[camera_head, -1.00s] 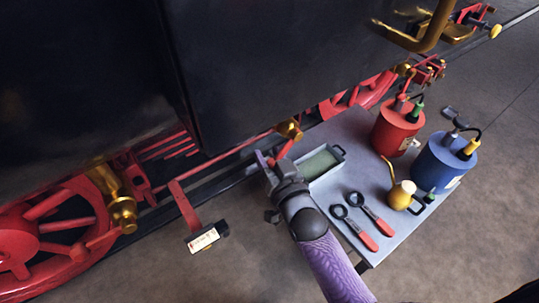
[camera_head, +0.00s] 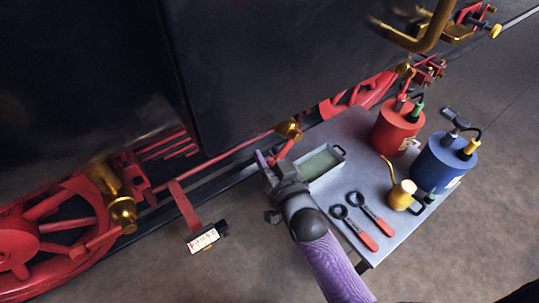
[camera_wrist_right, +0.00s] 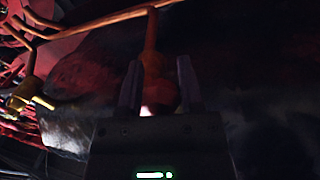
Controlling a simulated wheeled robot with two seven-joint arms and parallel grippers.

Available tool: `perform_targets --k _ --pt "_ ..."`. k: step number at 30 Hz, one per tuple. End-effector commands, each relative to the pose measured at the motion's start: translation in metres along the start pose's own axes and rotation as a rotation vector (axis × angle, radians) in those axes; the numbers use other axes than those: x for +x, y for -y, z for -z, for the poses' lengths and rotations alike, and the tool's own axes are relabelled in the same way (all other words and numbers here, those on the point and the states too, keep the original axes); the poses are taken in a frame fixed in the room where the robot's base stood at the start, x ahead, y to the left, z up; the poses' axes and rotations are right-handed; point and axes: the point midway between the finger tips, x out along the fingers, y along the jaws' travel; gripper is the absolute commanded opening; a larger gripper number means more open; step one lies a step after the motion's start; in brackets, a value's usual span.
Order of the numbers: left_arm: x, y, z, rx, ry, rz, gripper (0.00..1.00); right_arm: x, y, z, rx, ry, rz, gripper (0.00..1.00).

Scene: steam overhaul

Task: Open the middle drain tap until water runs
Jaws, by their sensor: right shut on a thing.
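My right gripper (camera_head: 268,160) reaches under the dark locomotive side, left of the tray. I cannot tell the handle's angle, and no running water can be made out. Another brass tap (camera_wrist_right: 27,92) shows at the left of the wrist view. My left gripper is not in view.
A grey table (camera_head: 343,178) holds a tray (camera_head: 337,170), a red can (camera_head: 390,130), a blue can (camera_head: 437,165), a yellow oil can (camera_head: 401,195) and two red-handled tools (camera_head: 376,220).

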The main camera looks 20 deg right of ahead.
Motion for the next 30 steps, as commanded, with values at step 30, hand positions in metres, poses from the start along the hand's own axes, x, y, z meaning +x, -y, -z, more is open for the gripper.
perform_targets --k 30 --pt "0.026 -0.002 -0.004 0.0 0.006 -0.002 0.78 0.007 -0.037 -0.012 -0.544 -0.109 0.025 0.0"
